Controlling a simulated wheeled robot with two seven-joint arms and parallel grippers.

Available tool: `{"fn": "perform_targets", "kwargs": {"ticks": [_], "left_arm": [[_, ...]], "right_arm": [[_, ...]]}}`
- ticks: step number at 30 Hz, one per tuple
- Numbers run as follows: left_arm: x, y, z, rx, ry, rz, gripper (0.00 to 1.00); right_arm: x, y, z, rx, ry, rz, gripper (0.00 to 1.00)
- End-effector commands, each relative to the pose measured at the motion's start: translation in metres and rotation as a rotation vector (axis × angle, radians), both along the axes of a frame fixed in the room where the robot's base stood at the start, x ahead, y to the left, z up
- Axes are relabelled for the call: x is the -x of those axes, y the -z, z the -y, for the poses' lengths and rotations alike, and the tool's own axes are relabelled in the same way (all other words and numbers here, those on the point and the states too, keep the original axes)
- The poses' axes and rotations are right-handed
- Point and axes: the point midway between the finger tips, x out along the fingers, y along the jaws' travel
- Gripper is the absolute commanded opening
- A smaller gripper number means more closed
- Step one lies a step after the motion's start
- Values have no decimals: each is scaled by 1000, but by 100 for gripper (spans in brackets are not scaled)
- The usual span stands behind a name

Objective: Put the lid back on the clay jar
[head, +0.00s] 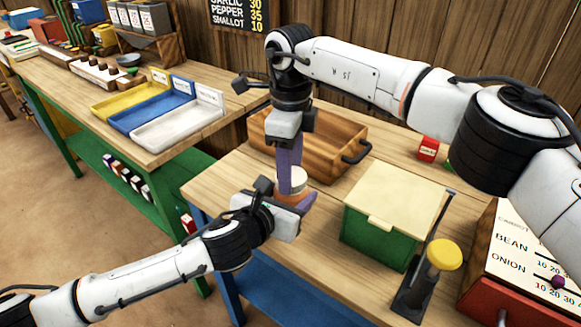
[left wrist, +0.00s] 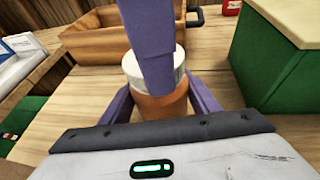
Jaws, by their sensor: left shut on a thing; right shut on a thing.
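The clay jar (head: 289,196) is orange-brown and upright; it also shows in the left wrist view (left wrist: 160,107). My left gripper (head: 288,200) is shut around the jar's body, one purple finger on each side. The white lid (head: 300,180) is at the jar's mouth, and in the left wrist view (left wrist: 132,72) no clear gap shows between lid and jar. My right gripper (head: 290,172) points straight down from above and is shut on the lid. Its purple finger hides the lid's middle in the left wrist view. Whether the lid is fully seated cannot be told.
A wooden tray (head: 345,140) with a dark handle stands behind the jar. A green box with a cream lid (head: 392,200) stands to the right, beside a yellow-topped stand (head: 444,255). A red packet (head: 428,149) lies farther back. Bare tabletop (head: 222,178) is left of the jar.

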Motion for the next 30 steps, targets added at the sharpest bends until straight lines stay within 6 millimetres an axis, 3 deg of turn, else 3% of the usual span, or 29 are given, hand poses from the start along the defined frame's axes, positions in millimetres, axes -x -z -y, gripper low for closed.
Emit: {"fn": "perform_targets", "kwargs": {"ticks": [24, 28, 30], "left_arm": [[0, 1, -1, -2, -2, -1, 0], [0, 1, -1, -2, -2, -1, 0], [0, 1, -1, -2, -2, -1, 0]], "right_arm": [[0, 0, 2, 0, 1850, 0, 29], [0, 0, 2, 0, 2073, -1, 29], [0, 0, 2, 0, 2087, -1, 29]]}}
